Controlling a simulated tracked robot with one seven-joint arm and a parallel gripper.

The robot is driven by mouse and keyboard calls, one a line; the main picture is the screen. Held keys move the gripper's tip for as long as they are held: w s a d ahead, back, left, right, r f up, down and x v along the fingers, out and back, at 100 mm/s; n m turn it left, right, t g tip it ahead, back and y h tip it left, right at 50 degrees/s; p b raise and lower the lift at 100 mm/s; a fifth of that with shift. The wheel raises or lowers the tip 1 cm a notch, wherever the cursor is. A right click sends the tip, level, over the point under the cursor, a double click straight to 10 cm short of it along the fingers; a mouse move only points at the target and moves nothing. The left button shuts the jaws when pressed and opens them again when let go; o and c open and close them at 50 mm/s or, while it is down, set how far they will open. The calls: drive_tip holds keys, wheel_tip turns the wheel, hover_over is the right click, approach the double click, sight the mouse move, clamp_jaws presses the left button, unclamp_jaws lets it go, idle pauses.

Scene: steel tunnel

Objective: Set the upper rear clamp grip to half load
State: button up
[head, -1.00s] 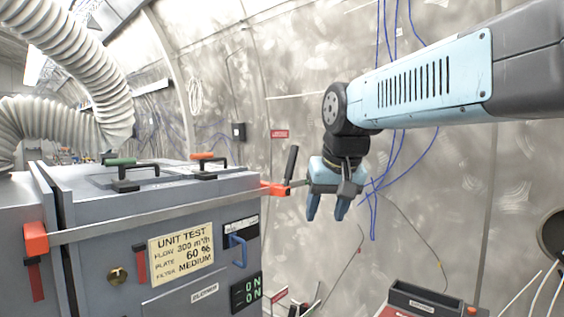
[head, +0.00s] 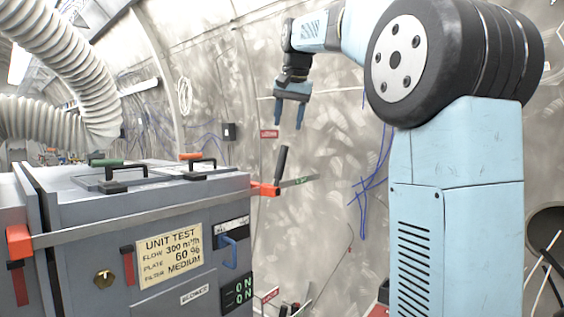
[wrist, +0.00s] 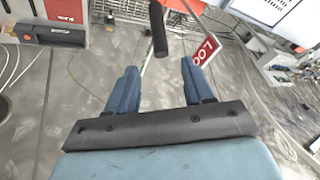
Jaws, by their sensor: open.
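The black clamp grip (head: 281,163) stands up from an orange clamp block (head: 264,189) at the unit's far right upper corner, tilted slightly right. A thin plate with a green part (head: 298,181) sticks out to the right beside it. My gripper (head: 288,118) is open and empty, pointing down, above the grip in the picture. In the wrist view the grip (wrist: 158,32) shows near the top middle, beyond and roughly between my open fingers (wrist: 160,72). I see no contact. No load marks are readable.
The grey unit (head: 82,203) carries green and orange top handles, a label and a metal bar. Another orange clamp (head: 18,241) is at its left. Ribbed hoses (head: 75,60) hang above. Blue cables (head: 365,190) hang on the wall. My arm blocks the right side.

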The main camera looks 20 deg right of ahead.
sight(282, 160)
drive_tip(key=x, duration=1.3)
drive_tip(key=shift+w+f, duration=0.1)
drive_tip(key=shift+f, duration=0.2)
drive_tip(key=shift+c, duration=0.2)
clamp_jaws()
